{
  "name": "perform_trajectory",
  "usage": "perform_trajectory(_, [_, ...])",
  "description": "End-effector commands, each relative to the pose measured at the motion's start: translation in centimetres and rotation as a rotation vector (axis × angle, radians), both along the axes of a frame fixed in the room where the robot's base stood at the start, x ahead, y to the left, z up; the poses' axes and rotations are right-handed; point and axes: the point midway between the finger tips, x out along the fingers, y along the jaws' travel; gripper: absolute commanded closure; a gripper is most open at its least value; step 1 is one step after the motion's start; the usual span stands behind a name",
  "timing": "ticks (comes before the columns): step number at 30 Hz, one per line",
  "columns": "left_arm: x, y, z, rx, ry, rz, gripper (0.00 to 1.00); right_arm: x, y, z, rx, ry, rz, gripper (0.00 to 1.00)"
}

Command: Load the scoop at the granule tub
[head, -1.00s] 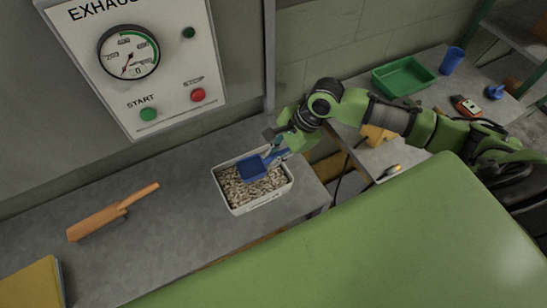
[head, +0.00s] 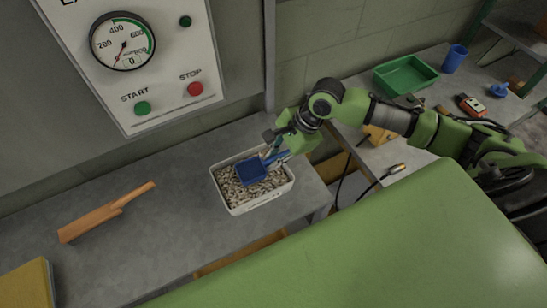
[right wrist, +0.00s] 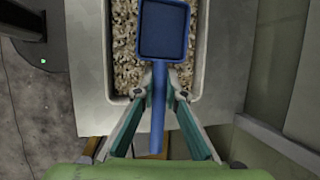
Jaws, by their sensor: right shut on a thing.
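A blue scoop (head: 252,171) is over the granule tub (head: 249,208), a white rectangular tub of pale granules on the grey bench. My right gripper (head: 277,152) is shut on the scoop's handle. In the right wrist view the scoop (right wrist: 163,32) points away from the gripper (right wrist: 160,85), its pan above the granules (right wrist: 123,62). The pan looks empty there. I cannot tell whether it touches the granules. My left gripper is not in view.
An orange-brown wooden brush (head: 105,212) lies on the bench to the left. A panel with START (head: 142,108) and STOP (head: 195,89) buttons rises behind. A green tray (head: 405,74) and a blue cup (head: 454,58) stand on the right-hand table.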

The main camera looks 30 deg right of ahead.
Motion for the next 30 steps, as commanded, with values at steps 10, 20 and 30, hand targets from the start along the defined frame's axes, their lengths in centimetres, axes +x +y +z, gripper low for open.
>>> perform_trajectory(10, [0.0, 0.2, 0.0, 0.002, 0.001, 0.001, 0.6, 0.0, 0.0, -0.3, 0.0, 0.0, -0.001, 1.0])
perform_trajectory(20, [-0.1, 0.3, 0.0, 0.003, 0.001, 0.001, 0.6, 0.0, 0.0, -0.7, 0.001, 0.0, -0.001, 1.0])
perform_trajectory(30, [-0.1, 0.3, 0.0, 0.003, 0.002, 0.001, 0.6, 0.0, 0.0, -1.0, 0.001, -0.001, 0.0, 1.0])
